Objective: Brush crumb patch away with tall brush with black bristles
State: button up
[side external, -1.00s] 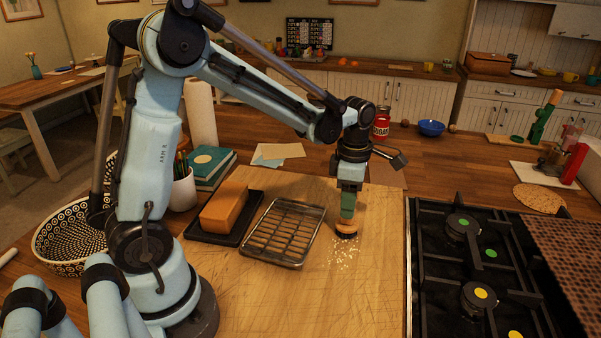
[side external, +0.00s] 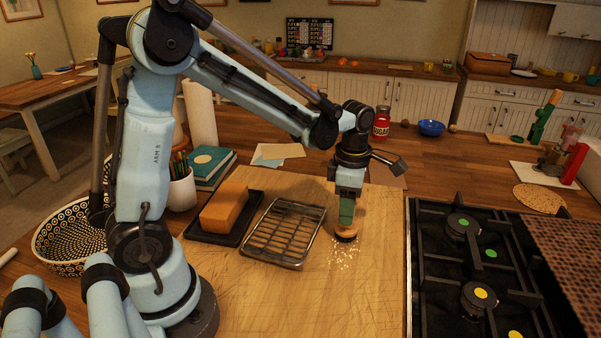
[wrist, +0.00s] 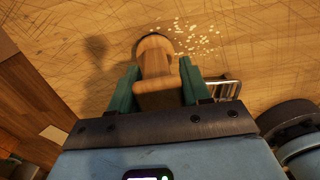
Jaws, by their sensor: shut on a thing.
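My gripper (side external: 347,210) is shut on the wooden handle of the brush (side external: 346,230). The brush is upright, with its dark bristles down at the wooden board, at the far edge of the crumbs. The crumb patch (side external: 343,254) is a scatter of pale specks on the board, just in front of the bristles. In the wrist view the brush (wrist: 154,70) stands between the two green fingers (wrist: 156,85), and the crumbs (wrist: 190,40) lie beyond it to the right. The bristles are mostly hidden there by the handle.
A wire rack (side external: 284,232) stands close to the left of the crumbs, with an orange block (side external: 225,205) on a black tray beyond it. The black gas hob (side external: 462,270) is to the right. The front of the wooden board (side external: 300,305) is clear.

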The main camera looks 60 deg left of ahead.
jog(key=shift+s+d, duration=0.75)
jog(key=shift+s+d, duration=0.1)
jog(key=shift+s+d, duration=2.65)
jog(key=shift+w+a, duration=0.75)
jog(key=shift+w+a, duration=1.4)
jog(key=shift+w+a+f, duration=0.1)
jog(key=shift+w+a, duration=1.95)
jog(key=shift+s+d, duration=2.9)
